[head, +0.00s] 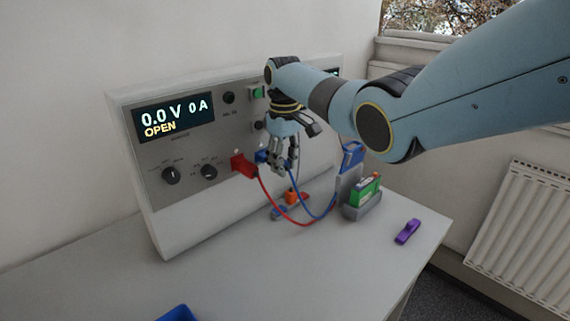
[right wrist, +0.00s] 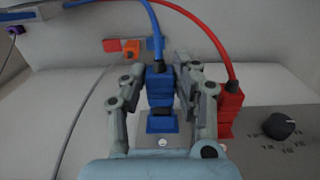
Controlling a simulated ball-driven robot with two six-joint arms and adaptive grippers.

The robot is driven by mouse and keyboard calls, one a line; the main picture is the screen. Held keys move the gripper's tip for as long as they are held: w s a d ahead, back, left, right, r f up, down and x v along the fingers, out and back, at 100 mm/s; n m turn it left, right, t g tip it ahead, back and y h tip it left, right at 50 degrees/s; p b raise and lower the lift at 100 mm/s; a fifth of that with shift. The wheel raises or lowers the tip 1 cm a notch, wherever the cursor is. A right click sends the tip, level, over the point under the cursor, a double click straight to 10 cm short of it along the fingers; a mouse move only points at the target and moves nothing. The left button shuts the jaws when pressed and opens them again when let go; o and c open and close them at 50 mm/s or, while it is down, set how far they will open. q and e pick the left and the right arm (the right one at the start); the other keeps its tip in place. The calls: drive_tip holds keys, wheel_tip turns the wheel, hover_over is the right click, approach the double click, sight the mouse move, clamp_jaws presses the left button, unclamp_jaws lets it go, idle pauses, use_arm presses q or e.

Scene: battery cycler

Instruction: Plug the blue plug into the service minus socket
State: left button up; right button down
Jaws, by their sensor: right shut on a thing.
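My right gripper (head: 285,166) is at the front panel of the battery cycler (head: 190,147), right of the red plug (head: 243,166). It is shut on the blue plug (head: 262,156). The right wrist view shows the blue plug (right wrist: 158,83) between both fingers, with its blue cable running up and away. A blue piece (right wrist: 162,124) lies just beyond the plug at the panel; I cannot tell whether the plug is seated in it. The service minus socket's label is not readable. The red plug (right wrist: 230,108) sits at the panel beside the fingers. My left gripper is not in view.
The cycler display (head: 175,117) reads 0.0 V, 0 A, OPEN. Red and blue cables hang in front. A grey holder with a green battery (head: 366,191), an orange clip (head: 293,198) and a purple clip (head: 407,231) are on the table. A blue tray (head: 178,313) shows at the front.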

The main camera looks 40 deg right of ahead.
drive_tip(key=shift+w+b, duration=0.35)
drive_tip(key=shift+b, duration=0.05)
idle(0.4)
drive_tip(key=shift+p, duration=0.3)
idle(0.5)
drive_tip(key=shift+w+a+b, duration=0.1)
drive_tip(key=shift+w+b, duration=0.6)
drive_tip(key=shift+b, duration=0.65)
idle(0.4)
drive_tip(key=c, duration=0.9)
unclamp_jaws()
wheel_tip(320, 180, up, 12)
drive_tip(key=shift+f, duration=0.1)
